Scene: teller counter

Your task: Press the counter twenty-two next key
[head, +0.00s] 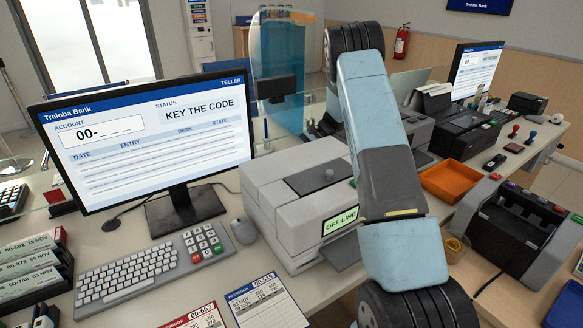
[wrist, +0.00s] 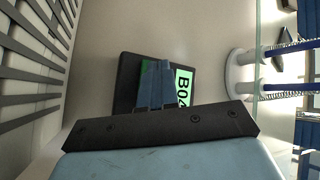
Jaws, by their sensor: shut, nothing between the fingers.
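A green patch shows beside the fingers. I cannot tell whether the fingertips touch the box, and no key label is readable. In the head view, my arm reaches away past the counter and my gripper is hidden. A dark box (head: 277,87) stands by the glass screen there.
A monitor (head: 150,135) reads "KEY THE CODE". A keyboard (head: 140,272), a mouse (head: 244,231) and a grey machine (head: 290,205) reading "OFF LINE" stand near my arm. An orange tray (head: 449,180) is right of it. The wrist view shows a round white base (wrist: 237,72).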

